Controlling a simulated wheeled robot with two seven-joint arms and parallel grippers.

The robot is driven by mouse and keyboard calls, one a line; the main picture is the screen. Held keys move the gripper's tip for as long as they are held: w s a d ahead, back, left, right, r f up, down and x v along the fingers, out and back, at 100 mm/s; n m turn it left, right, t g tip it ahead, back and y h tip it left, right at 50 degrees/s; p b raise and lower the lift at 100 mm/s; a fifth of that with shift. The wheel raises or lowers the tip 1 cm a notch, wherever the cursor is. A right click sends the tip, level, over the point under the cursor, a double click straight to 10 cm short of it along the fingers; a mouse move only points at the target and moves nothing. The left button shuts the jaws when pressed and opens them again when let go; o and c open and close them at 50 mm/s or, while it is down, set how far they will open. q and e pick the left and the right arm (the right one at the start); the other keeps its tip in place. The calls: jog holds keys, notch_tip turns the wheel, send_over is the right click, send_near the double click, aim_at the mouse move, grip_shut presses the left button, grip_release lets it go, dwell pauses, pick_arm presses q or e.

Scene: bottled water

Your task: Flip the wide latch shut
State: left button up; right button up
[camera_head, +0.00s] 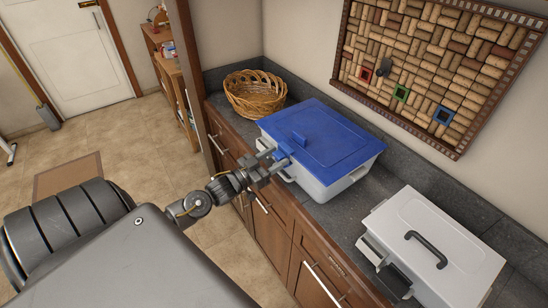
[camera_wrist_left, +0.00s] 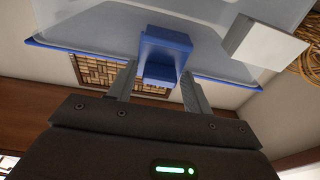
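A clear-white storage box (camera_head: 318,188) with a blue lid (camera_head: 325,140) stands on the dark counter. A blue latch (camera_wrist_left: 165,58) juts out from the lid's edge in the left wrist view, standing away from the box wall. My left gripper (camera_head: 272,160) is at the box's front left side. In the left wrist view its two fingers (camera_wrist_left: 160,88) are apart, one on each side of the latch. I cannot tell whether they touch it. The gripper hides part of the latch in the head view. My right gripper is not in view.
A white box (camera_head: 440,225) with a black handle stands to the right on the counter. A wicker basket (camera_head: 254,94) is at the back left. A cork board (camera_head: 435,65) hangs on the wall. A white block-like part (camera_wrist_left: 262,45) sticks out beside the latch.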

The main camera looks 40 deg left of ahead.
pick_arm(q)
jog(key=shift+o, duration=0.6)
jog(key=b+v, duration=0.3)
jog(key=v, duration=0.8)
jog(key=shift+b, duration=0.35)
jog(key=shift+w, duration=0.1)
